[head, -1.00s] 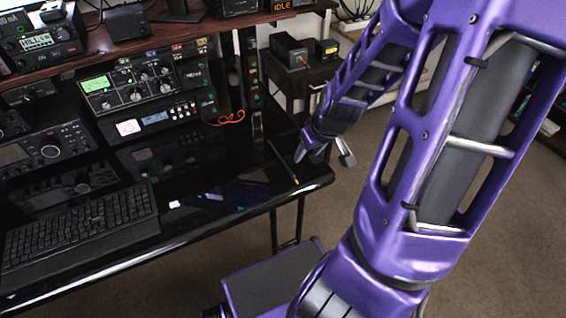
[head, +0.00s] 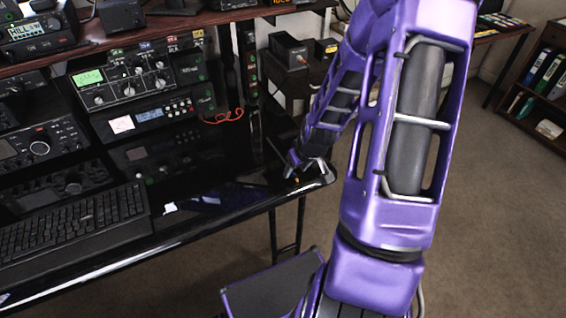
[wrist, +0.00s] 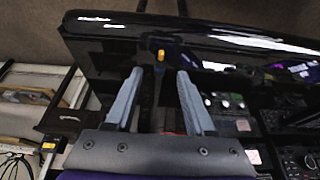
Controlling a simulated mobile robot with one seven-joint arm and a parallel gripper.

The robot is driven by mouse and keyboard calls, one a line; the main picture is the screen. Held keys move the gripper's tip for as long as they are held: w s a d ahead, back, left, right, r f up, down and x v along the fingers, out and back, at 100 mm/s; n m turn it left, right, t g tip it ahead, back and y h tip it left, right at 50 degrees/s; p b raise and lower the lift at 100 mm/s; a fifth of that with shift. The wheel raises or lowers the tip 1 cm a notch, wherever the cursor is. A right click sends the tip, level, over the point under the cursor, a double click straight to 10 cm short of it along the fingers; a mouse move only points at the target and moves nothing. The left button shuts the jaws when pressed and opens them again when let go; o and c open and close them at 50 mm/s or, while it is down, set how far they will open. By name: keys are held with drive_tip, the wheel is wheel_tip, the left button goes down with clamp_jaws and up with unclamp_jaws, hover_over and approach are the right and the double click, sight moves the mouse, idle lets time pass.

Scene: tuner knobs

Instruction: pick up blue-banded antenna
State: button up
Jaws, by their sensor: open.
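A thin dark rod with an orange-yellow tip (head: 296,180) lies near the right end of the glossy black desk. No blue band can be made out on it, so I cannot tell whether it is the antenna. My gripper (head: 303,168) is over that desk end and hides most of the rod in the head view. In the wrist view my gripper (wrist: 160,74) is open and empty, its two grey fingers apart. The yellow tip (wrist: 160,55) shows between and just beyond the fingertips. I cannot tell the height gap.
The black desk (head: 230,212) carries a keyboard (head: 70,225) at left. A radio with a green screen (head: 130,80) and other units stand behind. A red cable (head: 225,116) lies at the back. Carpet is open beyond the desk's right edge.

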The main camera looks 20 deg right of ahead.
drive_tip(key=shift+x, duration=0.95)
clamp_jaws()
